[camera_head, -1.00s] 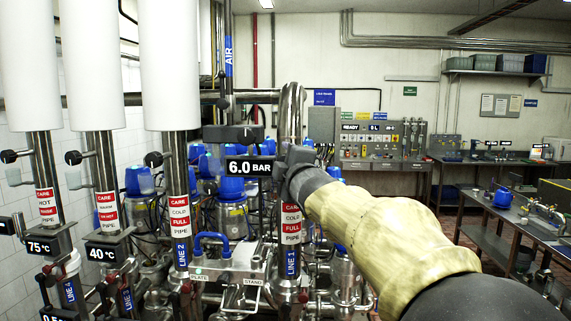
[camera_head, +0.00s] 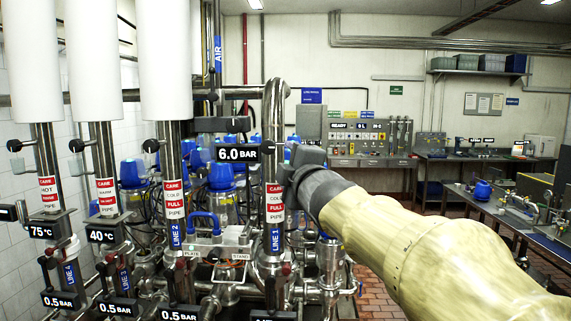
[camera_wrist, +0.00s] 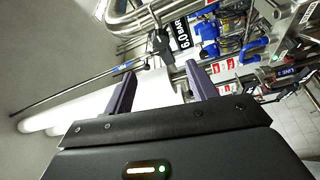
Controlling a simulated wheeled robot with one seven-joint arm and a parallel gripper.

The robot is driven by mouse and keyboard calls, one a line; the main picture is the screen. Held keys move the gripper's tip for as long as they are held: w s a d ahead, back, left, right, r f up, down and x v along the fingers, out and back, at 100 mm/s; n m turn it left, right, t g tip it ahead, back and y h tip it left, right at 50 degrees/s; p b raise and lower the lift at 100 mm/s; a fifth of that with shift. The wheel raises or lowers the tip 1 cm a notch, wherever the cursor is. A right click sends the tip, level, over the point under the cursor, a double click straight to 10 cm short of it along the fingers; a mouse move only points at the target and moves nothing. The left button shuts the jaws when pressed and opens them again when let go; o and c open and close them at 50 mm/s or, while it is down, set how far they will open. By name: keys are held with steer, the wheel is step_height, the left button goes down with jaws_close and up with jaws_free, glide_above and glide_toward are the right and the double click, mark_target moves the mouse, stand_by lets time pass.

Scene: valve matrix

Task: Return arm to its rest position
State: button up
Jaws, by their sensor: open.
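My gripper (camera_wrist: 160,88) shows in the wrist view with its two dark fingers apart and nothing between them. Beyond the fingers are a white pipe cover (camera_wrist: 150,95), the 6.0 BAR display (camera_wrist: 181,30) and a blue handle (camera_wrist: 250,53), apart from the fingers as far as I can tell. In the head view my arm, in a pale yellow sleeve, reaches from the lower right toward the LINE 1 pipe (camera_head: 274,190). The arm's dark wrist end overlaps the area beside that pipe, and my fingers are hidden there.
Vertical pipes with white covers (camera_head: 94,50) stand on the left. The 6.0 BAR display (camera_head: 238,153) hangs close to my wrist. A blue handle on a plate (camera_head: 203,222) sits below it. A workbench (camera_head: 520,225) stands at right. Brick-red floor (camera_head: 378,268) shows between.

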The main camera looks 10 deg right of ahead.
steer(key=shift+s+d+f, duration=0.1)
steer(key=shift+s, duration=0.4)
steer(key=s+d+f+m+g+h, duration=0.1)
steer(key=s+f+m+g, duration=0.15)
steer(key=f, duration=0.65)
steer(key=s+f+m+g, duration=0.1)
steer(key=f+m+g, duration=0.25)
steer(key=f, duration=0.65)
steer(key=s+d+f+m+g+h, duration=0.1)
steer(key=s+f+m+g, duration=0.2)
steer(key=f, duration=0.6)
steer(key=s+a+f+m+g, duration=0.2)
steer(key=s+f+m+g, duration=0.5)
steer(key=s+f, duration=0.8)
step_height(320, 180, down, 2)
steer(key=shift+s+f+m, duration=0.25)
steer(key=shift+m, duration=0.15)
